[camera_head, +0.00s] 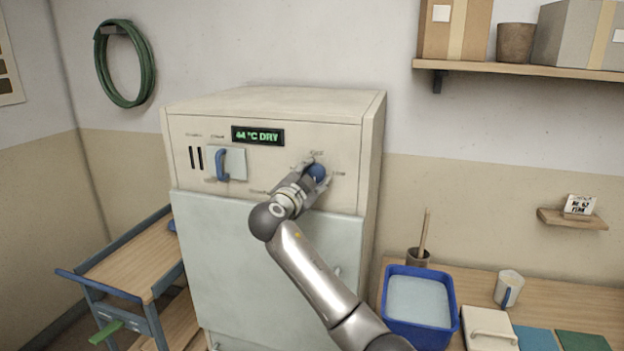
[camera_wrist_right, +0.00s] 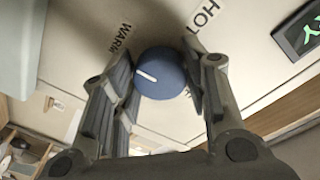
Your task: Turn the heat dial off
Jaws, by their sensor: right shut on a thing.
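The heat dial (camera_head: 317,172) is a round blue knob on the cream front panel of a cabinet (camera_head: 275,100). In the right wrist view the dial (camera_wrist_right: 163,88) has a white pointer mark on its left side, nearest the WARM label (camera_wrist_right: 119,38). The lower part of the dial's scale is hidden. My left gripper is not in view.
A green display (camera_head: 258,135) on the cabinet reads 44 °C DRY. A blue handle (camera_head: 222,165) sits left of the dial. A wooden cart (camera_head: 130,258) stands at left. A blue tub (camera_head: 419,302) and a cup (camera_head: 508,288) stand on the bench at right.

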